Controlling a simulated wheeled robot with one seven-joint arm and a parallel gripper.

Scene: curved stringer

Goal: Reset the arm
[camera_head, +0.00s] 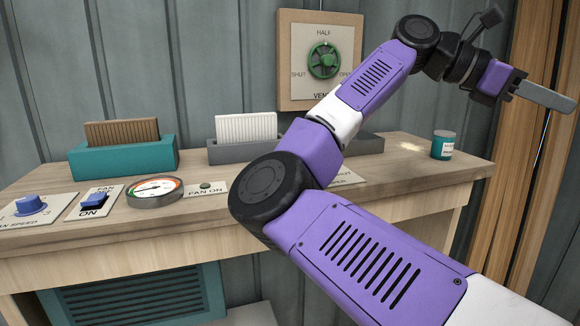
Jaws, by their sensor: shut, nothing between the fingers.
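My purple and white arm reaches from the lower right up across the middle of the view. It bends at a black joint over the bench. My gripper (546,96) is at the upper right, raised above the bench's right end. Its grey fingers lie together and point right, in front of the wooden post. Nothing shows between them.
The wooden bench (421,186) carries a teal tray (125,161), a grey tray (240,153), a fan knob, a switch marked ON, a round gauge (155,190) and a small teal jar (443,145). A green valve wheel (325,61) is on the wall.

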